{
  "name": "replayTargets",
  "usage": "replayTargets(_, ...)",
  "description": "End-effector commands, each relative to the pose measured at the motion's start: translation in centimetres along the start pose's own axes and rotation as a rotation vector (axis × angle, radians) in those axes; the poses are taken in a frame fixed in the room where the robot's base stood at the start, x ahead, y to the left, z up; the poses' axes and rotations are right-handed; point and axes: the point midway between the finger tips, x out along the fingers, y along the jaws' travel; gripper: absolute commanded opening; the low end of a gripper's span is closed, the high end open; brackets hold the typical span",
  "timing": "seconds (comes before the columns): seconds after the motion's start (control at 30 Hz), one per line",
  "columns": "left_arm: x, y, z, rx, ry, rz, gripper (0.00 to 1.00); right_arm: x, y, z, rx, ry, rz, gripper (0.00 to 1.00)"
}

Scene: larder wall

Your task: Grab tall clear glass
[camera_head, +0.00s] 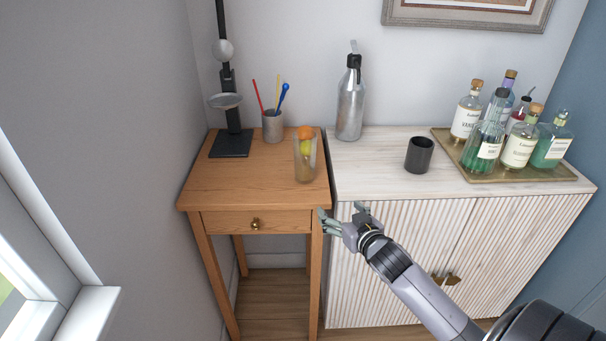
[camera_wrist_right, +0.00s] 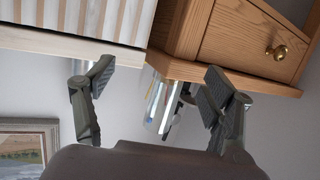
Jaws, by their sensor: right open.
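The tall clear glass (camera_head: 305,172) stands upright near the right edge of the small wooden table (camera_head: 235,178). Orange and yellow-green round shapes show in its upper part. My right gripper (camera_head: 340,213) is open and empty, in front of and slightly right of the glass, near the table's front right corner. In the right wrist view, which looks upside down, a clear glass shape (camera_wrist_right: 158,105) shows beyond and between the open fingers (camera_wrist_right: 155,80), apart from them. My left gripper is not in view.
A cup of coloured sticks (camera_head: 272,127) and a black stand (camera_head: 232,143) are behind the glass. On the white cabinet (camera_head: 375,175) are a silver siphon bottle (camera_head: 350,105), a black cup (camera_head: 419,155) and a tray (camera_head: 480,177) of bottles. The table's front left is clear.

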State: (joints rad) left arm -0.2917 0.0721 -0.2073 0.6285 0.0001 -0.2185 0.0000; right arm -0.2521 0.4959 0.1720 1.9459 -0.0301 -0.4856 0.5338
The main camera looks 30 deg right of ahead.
Motion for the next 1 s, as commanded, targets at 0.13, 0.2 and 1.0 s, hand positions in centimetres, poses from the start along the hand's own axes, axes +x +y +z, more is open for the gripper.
replayTargets(0.13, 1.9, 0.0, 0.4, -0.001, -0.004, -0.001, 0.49, -2.6, -1.3, -8.3, 0.018, 0.178, -0.038, 0.77)
replayTargets(0.2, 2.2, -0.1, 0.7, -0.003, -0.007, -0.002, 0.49, -3.6, -1.8, -10.5, 0.022, 0.221, -0.05, 0.77)
replayTargets(1.0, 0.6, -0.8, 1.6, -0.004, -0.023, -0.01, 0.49, 7.1, -2.9, -15.6, 0.027, 0.258, -0.06, 0.77)
